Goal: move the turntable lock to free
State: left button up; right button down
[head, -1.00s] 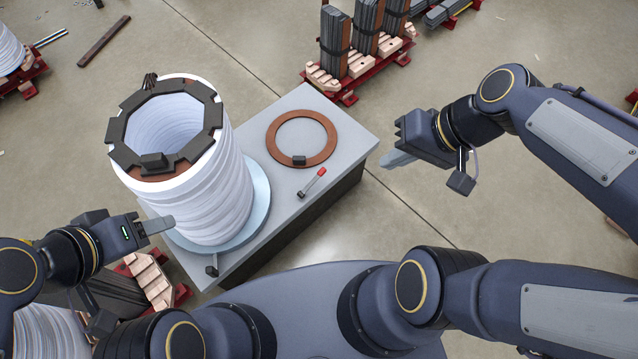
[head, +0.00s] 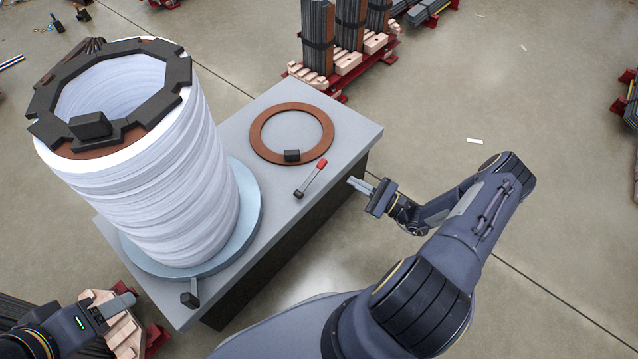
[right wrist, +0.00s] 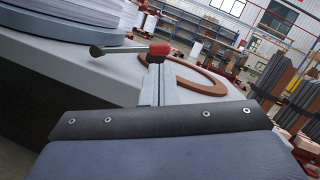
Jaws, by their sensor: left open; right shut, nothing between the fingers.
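A lever with a red knob (head: 310,178) and a black pivot end lies on the grey table top, apart from the light blue turntable (head: 252,205). The lever (right wrist: 125,49) also shows in the right wrist view, its red knob just beyond my fingertips. The turntable carries a tall white stack (head: 170,180). My right gripper (head: 355,184) is shut and empty at the table's right edge, its fingers pointing toward the lever; in the head view it is apart from it. My left gripper (head: 122,303) is open, low beside the table's front left.
A brown ring (head: 262,144) with a small black block lies on the table behind the lever. A small black part (head: 190,298) sits at the table's front edge. Dark stacks (head: 318,38) on red pallets stand behind.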

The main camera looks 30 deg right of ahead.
aim_at(330, 179)
jog(key=shift+m+t+h, duration=0.6)
jog(key=shift+m+h, duration=0.3)
jog(key=w+a, duration=0.1)
jog(key=w, duration=0.1)
jog(key=w+a+f+b, duration=0.1)
jog(key=w+a, duration=0.1)
jog(key=w, duration=0.1)
jog(key=w+a+b, duration=0.1)
jog(key=w, duration=0.2)
jog(key=shift+w+a+f, duration=0.1)
jog(key=shift+a+f, duration=0.05)
pick_arm(q)
jog(key=f, duration=0.3)
jog(key=shift+a+f, duration=0.1)
jog(key=shift+a, duration=0.1)
jog(key=shift+a, duration=0.1)
